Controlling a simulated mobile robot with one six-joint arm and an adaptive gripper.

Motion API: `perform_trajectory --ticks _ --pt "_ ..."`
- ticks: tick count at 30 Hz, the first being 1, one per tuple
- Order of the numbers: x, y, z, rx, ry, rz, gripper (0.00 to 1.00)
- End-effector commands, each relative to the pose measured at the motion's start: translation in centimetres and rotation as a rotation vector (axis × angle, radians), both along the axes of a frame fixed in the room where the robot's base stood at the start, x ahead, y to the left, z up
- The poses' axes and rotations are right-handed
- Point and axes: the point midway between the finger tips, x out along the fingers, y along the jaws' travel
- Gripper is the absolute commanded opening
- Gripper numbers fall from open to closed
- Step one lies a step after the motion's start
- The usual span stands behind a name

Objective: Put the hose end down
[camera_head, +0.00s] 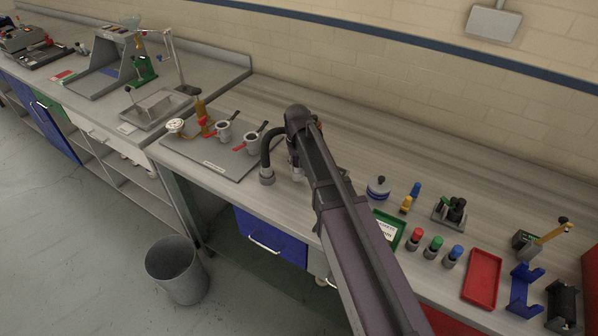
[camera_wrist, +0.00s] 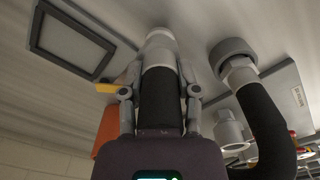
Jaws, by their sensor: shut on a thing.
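A black hose (camera_head: 267,150) curves in an arch on the left of my arm in the head view. Whether this tip touches the worktop I cannot tell. In the head view my own arm hides most of the gripper and the held end.
The grey board (camera_head: 238,166) bears two metal cups (camera_head: 223,132) and a brass valve with a gauge (camera_head: 176,125). A dark square frame (camera_wrist: 70,43) lies left of the held tip. Right of my arm stand a green tray (camera_head: 388,233), colored-topped pots (camera_head: 435,246) and a red tray (camera_head: 482,278).

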Motion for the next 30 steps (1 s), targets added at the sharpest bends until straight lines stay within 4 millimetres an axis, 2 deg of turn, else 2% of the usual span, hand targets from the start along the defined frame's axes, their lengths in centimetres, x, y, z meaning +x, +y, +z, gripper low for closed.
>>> perform_trajectory --ticks 1,5,22,23,24,26,30 --pt "0.0 0.0 -0.9 0.000 0.000 0.000 0.00" --pt "0.0 0.0 -1.5 0.000 0.000 0.000 0.00" --pt "0.0 0.0 -1.9 0.000 0.000 0.000 0.00" --pt "0.0 0.0 -1.9 0.000 0.000 0.000 0.45" --pt "0.0 0.0 -1.8 0.000 0.000 0.000 0.57" --pt "0.0 0.0 -1.8 0.000 0.000 0.000 0.75" --pt "0.0 0.0 -1.8 0.000 0.000 0.000 0.76"
